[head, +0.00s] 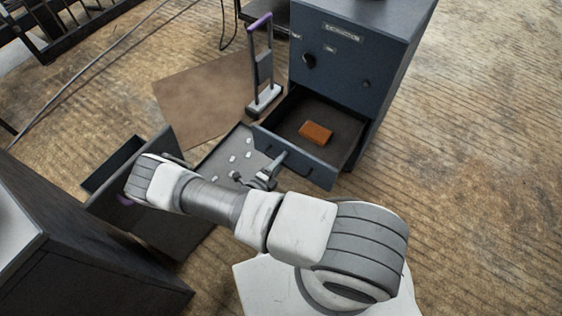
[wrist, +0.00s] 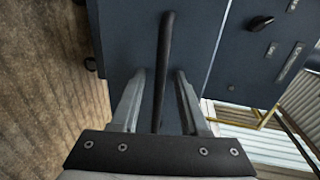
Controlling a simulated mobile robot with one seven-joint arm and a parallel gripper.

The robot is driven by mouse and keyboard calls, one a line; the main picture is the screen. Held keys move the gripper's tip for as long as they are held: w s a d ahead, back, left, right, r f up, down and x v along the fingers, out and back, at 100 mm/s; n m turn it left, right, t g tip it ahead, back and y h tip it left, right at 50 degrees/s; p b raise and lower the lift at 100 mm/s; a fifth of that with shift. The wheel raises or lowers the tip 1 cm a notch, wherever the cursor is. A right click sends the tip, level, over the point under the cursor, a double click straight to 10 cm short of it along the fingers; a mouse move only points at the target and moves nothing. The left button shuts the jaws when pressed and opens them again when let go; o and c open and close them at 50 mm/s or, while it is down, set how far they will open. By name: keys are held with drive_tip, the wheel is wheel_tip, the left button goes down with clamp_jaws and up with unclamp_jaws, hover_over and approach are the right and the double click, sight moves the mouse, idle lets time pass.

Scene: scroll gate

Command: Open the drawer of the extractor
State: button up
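The extractor (head: 345,85) is a dark blue cabinet with a label and a black knob on its front. Its drawer (head: 312,170) is pulled out, and an orange-brown block (head: 316,132) lies inside. In the wrist view the drawer front (wrist: 205,45) carries a long black bar handle (wrist: 165,50). My gripper (wrist: 160,74) is open, with one finger on each side of the handle and a visible gap on both sides. In the head view my gripper (head: 277,165) is at the drawer front, and its fingertips are small and hard to make out.
A tray (head: 208,168) with several small white pieces lies on the floor left of the drawer. A purple-handled stand (head: 262,75) is beside the extractor, near a brown mat (head: 195,95). A dark cabinet (head: 90,255) stands at lower left. The floor at right is clear.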

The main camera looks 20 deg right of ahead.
drive_tip(key=shift+s+a, duration=0.1)
drive_tip(key=p+v, duration=0.3)
drive_tip(key=v, duration=1.4)
drive_tip(key=shift+a, duration=0.1)
